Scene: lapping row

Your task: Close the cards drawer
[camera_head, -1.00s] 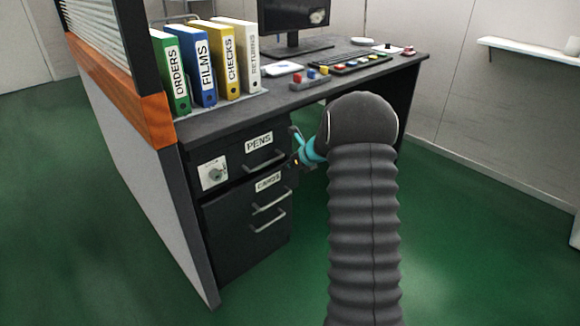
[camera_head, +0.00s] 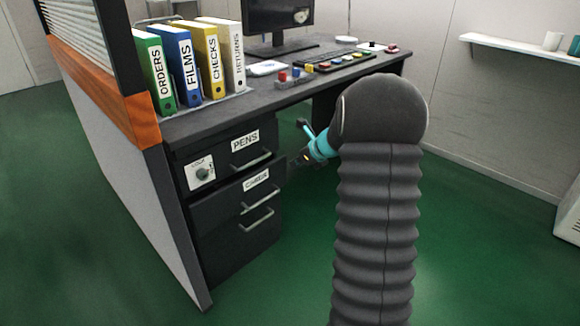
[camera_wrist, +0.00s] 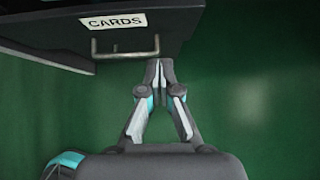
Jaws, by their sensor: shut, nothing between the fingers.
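The cards drawer (camera_head: 225,212) is the dark drawer under the pens drawer in the desk's cabinet. Its front seems to stand a little proud of the drawer above. It carries a white label and a bar handle (camera_head: 257,200). In the wrist view its dark front (camera_wrist: 185,20) fills the top left, with the CARDS label (camera_wrist: 113,20) and the handle (camera_wrist: 125,54). My gripper (camera_wrist: 160,66) is shut and empty, its tips just right of the handle, near the front's right end. Contact cannot be told. In the head view my gripper (camera_head: 296,160) is right of the drawer, partly hidden by my arm.
The pens drawer (camera_head: 218,151) with a lock knob is above, and a handled lower front (camera_head: 225,250) is below. The desk top (camera_head: 225,111) holds binders, a monitor and button boxes. A partition (camera_head: 130,180) stands left. Green floor (camera_head: 480,230) is free at right.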

